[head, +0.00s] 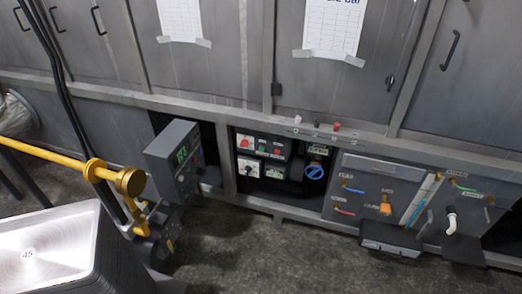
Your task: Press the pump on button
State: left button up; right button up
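A recessed control panel (263,158) sits low in the grey wall near the middle of the view. It carries several small red and green buttons and switches on white plates. A green button (262,147) shows in its upper row, beside a red one (245,142). The labels are too small to read, so I cannot tell which is the pump on button. A blue round knob (315,172) sits at the panel's right. Neither of my grippers is in view.
A grey box with a green display (182,154) stands left of the panel. A panel with hoses (375,190) is at right. Open dark floor (290,255) lies in front.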

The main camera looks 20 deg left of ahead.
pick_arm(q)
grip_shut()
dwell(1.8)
